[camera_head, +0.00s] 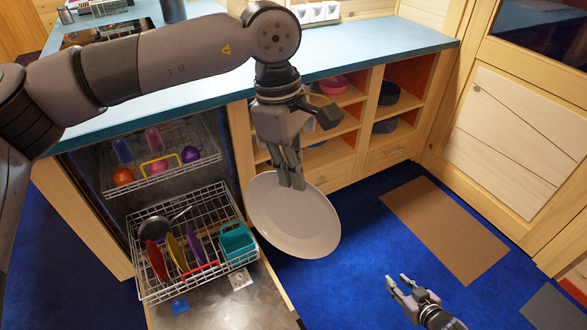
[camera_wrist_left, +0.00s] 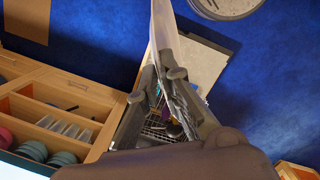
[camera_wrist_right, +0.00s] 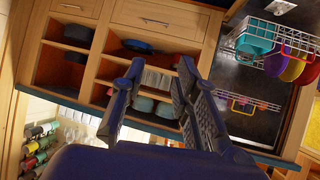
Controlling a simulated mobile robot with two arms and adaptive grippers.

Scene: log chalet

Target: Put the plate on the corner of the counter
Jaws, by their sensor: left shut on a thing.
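The white plate (camera_head: 290,222) hangs tilted in the air beside the dishwasher's lower rack, above the floor. My left gripper (camera_head: 291,182) is shut on the plate's upper rim. In the left wrist view the plate (camera_wrist_left: 165,30) shows nearly edge-on between the fingers (camera_wrist_left: 165,80). The counter (camera_head: 380,45) has a blue-green top; its right end, with the corner, meets the wooden wall panel side. My right gripper (camera_head: 398,285) is open and empty, low over the blue floor at the lower right. In the right wrist view its fingers (camera_wrist_right: 158,75) stand apart.
The open dishwasher has a pulled-out lower rack (camera_head: 195,245) with several coloured dishes. Open shelves (camera_head: 385,105) with bowls are under the counter. White containers (camera_head: 315,12) stand at the counter's back. A brown mat (camera_head: 445,228) lies on the floor. The counter's right part looks clear.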

